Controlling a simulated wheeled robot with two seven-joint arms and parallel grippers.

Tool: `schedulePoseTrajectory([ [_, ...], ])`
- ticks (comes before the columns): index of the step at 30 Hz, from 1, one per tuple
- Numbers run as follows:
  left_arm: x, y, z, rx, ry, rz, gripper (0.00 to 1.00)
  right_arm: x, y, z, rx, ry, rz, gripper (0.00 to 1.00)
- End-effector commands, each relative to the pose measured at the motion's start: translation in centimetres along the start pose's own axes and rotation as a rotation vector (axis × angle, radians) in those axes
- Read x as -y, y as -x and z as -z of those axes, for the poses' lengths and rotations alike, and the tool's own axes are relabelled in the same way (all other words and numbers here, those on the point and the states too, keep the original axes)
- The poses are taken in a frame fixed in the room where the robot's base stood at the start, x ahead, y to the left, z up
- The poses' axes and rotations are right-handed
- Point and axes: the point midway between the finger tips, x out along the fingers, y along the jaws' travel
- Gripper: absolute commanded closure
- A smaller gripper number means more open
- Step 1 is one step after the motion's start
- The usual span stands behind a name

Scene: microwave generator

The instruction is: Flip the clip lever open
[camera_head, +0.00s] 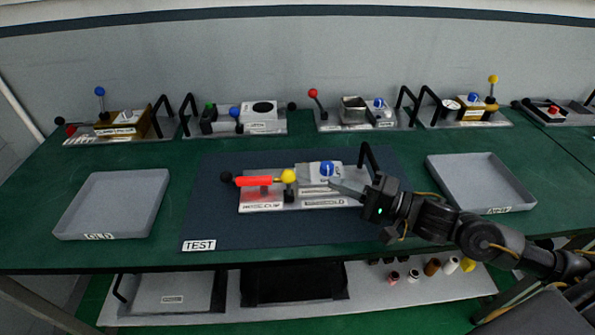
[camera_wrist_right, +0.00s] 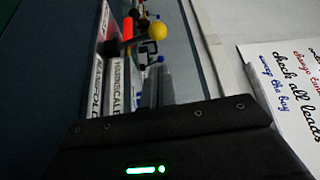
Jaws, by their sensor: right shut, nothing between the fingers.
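The device (camera_head: 322,202) lies on the dark mat marked TEST. Its red clip lever (camera_head: 258,181) lies roughly level, with a yellow ball (camera_head: 288,176) at its right end and a black knob (camera_head: 226,177) at its left. A blue knob (camera_head: 327,168) sits on the grey block right of the lever. My right gripper (camera_head: 335,183) is shut and empty, its fingers pointing left in front of the grey block, apart from the yellow ball. In the right wrist view the yellow ball (camera_wrist_right: 157,31) and red lever (camera_wrist_right: 128,28) show beyond the fingers (camera_wrist_right: 158,88). My left gripper is not in view.
Grey trays stand left (camera_head: 112,205) and right (camera_head: 480,183) of the mat (camera_head: 210,205). Several other devices line the back of the table by the wall. A black handle (camera_head: 368,158) rises at the device's right end, close to my right gripper. The mat's left part is clear.

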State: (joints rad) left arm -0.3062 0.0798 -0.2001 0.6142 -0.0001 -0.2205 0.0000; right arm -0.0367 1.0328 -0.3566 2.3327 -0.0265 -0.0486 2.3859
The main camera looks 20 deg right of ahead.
Motion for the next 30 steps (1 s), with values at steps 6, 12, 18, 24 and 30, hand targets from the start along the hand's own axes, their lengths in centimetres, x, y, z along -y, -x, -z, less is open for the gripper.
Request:
schedulePoseTrajectory([
  [6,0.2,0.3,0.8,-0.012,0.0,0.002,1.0,0.2,-0.4,0.2,-0.01,0.0,0.001,1.0],
  [12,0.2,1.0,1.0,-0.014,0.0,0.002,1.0,0.4,-3.5,0.3,-0.011,-0.001,0.005,1.0],
  [18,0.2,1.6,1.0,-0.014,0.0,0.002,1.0,0.3,-7.0,0.2,-0.007,0.001,0.003,1.0],
  [24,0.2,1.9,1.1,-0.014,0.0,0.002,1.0,0.2,-9.2,0.1,-0.007,0.001,0.002,1.0],
  [30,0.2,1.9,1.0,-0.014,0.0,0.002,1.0,0.0,-9.8,0.1,-0.005,0.001,-0.001,1.0],
])
